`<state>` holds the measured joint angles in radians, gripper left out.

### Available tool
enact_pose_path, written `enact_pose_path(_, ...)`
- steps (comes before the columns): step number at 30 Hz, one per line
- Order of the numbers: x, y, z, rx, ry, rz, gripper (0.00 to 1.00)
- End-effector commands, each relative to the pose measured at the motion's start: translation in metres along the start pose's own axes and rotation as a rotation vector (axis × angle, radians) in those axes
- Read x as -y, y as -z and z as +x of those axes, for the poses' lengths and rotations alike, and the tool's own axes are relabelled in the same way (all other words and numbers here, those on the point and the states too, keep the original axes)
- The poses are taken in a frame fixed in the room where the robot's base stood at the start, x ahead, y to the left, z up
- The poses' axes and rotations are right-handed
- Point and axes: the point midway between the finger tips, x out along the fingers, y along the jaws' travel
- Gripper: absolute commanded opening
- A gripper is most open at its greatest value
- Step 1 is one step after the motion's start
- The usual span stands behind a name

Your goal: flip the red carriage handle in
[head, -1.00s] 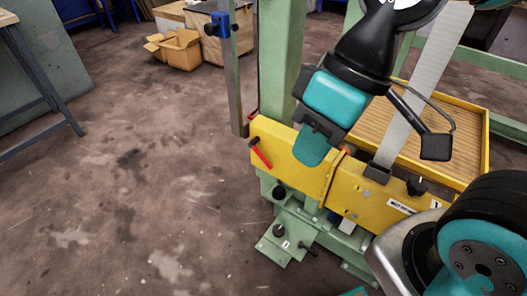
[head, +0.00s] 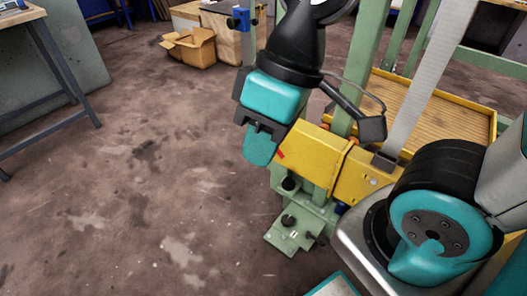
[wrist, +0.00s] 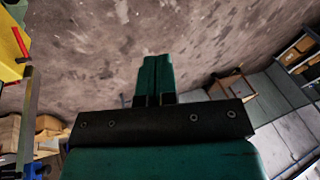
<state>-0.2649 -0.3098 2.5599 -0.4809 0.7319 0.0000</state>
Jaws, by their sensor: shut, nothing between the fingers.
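The yellow carriage (head: 315,152) sits across the green machine frame in the head view. A small part of the red handle (head: 281,154) shows at its left end; my gripper hides the rest. In the wrist view the red handle (wrist: 20,42) stands out at the left edge, beside the yellow carriage (wrist: 9,62). My gripper (head: 260,150) is shut and empty, in front of the carriage's left end in the head view. In the wrist view my gripper (wrist: 155,72) points at open floor, with the handle well to its left. I see no contact with the handle.
A green upright (head: 362,70) and a grey slanted strip (head: 435,75) rise by the carriage. A yellow-rimmed tray (head: 495,130) lies behind. Green base plates (head: 290,235) stick out below. Open floor (head: 150,190) lies to the left. A cardboard box (head: 190,48) stands farther back.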

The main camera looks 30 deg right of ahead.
Motion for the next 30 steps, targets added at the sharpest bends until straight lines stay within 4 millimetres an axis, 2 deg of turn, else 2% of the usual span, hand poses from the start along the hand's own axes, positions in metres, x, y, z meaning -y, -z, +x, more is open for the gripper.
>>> enact_pose_path(7,-0.002,0.001,0.002,-0.002,-0.003,0.011,0.0)
enact_pose_path(10,-0.024,0.008,0.019,-0.017,-0.034,0.13,0.0)
enact_pose_path(11,-0.036,0.012,0.028,-0.027,-0.054,0.2,0.0)
enact_pose_path(14,-0.097,0.028,0.066,-0.087,-0.148,0.526,0.0)
enact_pose_path(18,-0.207,0.038,0.118,-0.235,-0.32,1.06,0.0)
enact_pose_path(21,-0.277,0.033,0.143,-0.366,-0.433,1.372,0.0)
enact_pose_path(22,-0.294,0.031,0.148,-0.405,-0.462,1.446,0.0)
enact_pose_path(24,-0.327,0.025,0.156,-0.487,-0.518,1.588,0.0)
enact_pose_path(27,-0.355,0.018,0.161,-0.572,-0.569,1.71,0.0)
enact_pose_path(30,-0.366,0.015,0.16,-0.609,-0.588,1.758,0.0)
